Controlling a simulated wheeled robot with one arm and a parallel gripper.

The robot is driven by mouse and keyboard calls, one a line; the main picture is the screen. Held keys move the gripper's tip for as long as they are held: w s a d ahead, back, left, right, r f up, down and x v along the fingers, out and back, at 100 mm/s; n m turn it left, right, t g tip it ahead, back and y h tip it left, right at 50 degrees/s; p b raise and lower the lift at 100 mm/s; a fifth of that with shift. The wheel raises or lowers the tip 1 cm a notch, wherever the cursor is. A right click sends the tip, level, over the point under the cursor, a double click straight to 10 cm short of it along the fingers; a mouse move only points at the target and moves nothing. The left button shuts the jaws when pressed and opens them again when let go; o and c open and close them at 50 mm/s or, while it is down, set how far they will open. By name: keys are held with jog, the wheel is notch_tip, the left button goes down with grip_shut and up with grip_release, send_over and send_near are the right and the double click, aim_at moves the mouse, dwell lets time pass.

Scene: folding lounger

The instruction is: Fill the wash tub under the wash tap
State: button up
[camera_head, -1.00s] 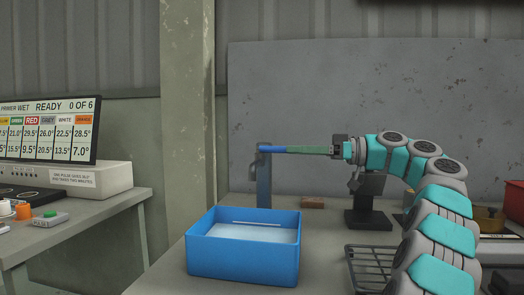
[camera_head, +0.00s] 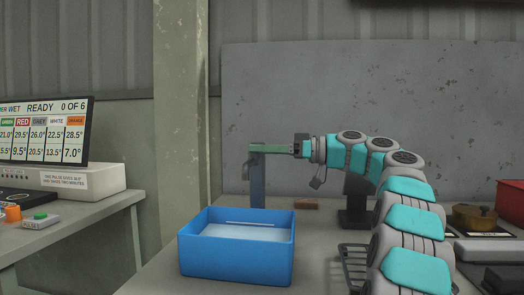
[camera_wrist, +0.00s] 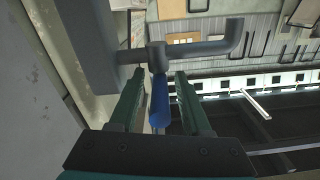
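The blue wash tub (camera_head: 236,264) stands on the bench below and in front of the tap. A pale flat surface shows inside it; I cannot tell whether it is water or the bottom. The wash tap (camera_head: 257,180) is a grey upright post behind the tub. Its grey spout (camera_wrist: 195,48) and blue lever (camera_wrist: 160,104) show in the wrist view. My gripper (camera_head: 262,148) is at the tap's top. In the wrist view my gripper (camera_wrist: 162,88) is open, its green fingers either side of the lever, with gaps between. No stream of water is visible.
A dark wire rack (camera_head: 352,265) lies right of the tub, partly behind my arm. A brown block (camera_head: 305,203) lies behind the tub. A brown pot (camera_head: 474,217) and a red box (camera_head: 510,202) stand at the right. A separate bench with a display (camera_head: 45,130) is at the left.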

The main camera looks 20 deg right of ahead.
grip_shut()
dwell(1.2)
